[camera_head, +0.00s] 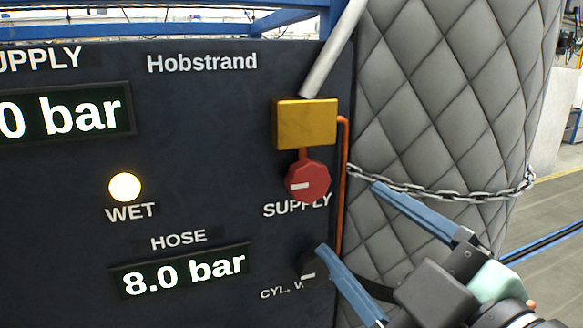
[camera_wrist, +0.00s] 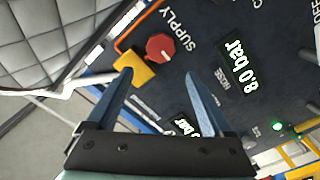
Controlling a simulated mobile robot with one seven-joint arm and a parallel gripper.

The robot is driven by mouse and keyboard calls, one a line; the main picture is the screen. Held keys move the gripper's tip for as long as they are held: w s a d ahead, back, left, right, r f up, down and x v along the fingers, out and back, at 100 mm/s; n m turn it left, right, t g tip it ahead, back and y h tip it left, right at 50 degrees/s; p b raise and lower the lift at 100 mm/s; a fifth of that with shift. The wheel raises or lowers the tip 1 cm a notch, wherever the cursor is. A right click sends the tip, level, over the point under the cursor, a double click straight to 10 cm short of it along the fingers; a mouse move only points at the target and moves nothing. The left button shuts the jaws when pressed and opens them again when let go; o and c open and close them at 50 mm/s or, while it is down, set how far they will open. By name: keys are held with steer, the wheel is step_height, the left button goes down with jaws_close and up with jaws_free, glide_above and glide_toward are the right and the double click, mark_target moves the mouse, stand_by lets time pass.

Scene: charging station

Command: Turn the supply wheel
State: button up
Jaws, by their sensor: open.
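The supply wheel (camera_head: 307,181) is a red knob with a white mark, above the SUPPLY label on the dark panel (camera_head: 215,130). It sits under a yellow block (camera_head: 305,123). In the wrist view the red wheel (camera_wrist: 160,47) lies beyond and between my fingertips, nearer the left one. My gripper (camera_head: 348,216) has two blue fingers, spread apart and empty. It is below and right of the wheel in the head view, apart from it. In the wrist view the left fingertip overlaps the yellow block (camera_wrist: 136,70) in the picture.
A black knob (camera_head: 308,268), partly hidden by a finger, sits below the wheel. The HOSE display (camera_head: 180,271) reads 8.0 bar and the WET lamp (camera_head: 125,187) is lit. A grey quilted column (camera_head: 440,90) with a chain (camera_head: 450,193) stands right. An orange tube (camera_head: 342,190) runs down the panel.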

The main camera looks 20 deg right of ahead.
mark_target(309, 182)
steer(key=w+p, duration=0.6)
steer(key=w, duration=0.6)
steer(key=shift+w+a+p, duration=0.1)
steer(key=shift+a+p, duration=0.1)
steer(key=shift+p, duration=0.1)
steer(key=c, duration=1.1)
